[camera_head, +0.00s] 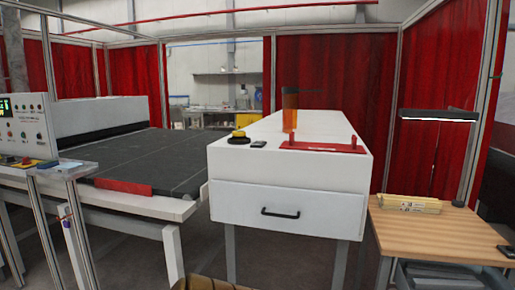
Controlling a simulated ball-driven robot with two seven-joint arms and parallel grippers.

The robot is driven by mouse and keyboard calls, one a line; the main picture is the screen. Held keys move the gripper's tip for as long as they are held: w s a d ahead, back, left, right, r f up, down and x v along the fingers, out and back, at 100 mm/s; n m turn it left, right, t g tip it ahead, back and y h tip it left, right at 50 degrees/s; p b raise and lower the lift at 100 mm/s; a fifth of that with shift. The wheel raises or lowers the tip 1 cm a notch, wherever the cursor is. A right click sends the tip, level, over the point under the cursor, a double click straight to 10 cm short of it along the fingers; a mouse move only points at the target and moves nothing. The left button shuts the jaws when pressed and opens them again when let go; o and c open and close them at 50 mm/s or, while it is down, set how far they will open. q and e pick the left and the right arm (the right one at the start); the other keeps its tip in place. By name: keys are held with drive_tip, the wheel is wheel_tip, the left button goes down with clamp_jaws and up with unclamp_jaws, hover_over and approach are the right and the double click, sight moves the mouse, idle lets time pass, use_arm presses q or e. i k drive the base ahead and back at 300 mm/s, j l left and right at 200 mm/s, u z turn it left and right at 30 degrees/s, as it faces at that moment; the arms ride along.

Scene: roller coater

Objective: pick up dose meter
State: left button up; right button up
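I cannot tell for certain which thing is the dose meter. A small dark flat device (259,144) lies on top of the white cabinet (288,205), just right of a yellow and black round object (239,137). Another small black device (507,250) lies at the right edge of the wooden table (430,233), partly cut off by the frame. Both are too small to identify. Neither of my grippers is in view.
An orange container (290,113) with a dark top and a red plate (321,147) with upright knobs stand on the cabinet. A yellowish bundle (409,203) and a lamp (437,115) are on the wooden table. A dark conveyor (155,160) is left. A cardboard box (205,284) shows at bottom.

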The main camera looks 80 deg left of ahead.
sight(239, 134)
drive_tip(key=u, duration=2.75)
drive_tip(key=i+l, duration=0.1)
drive_tip(key=i, duration=0.9)
drive_tip(key=j+u, duration=0.05)
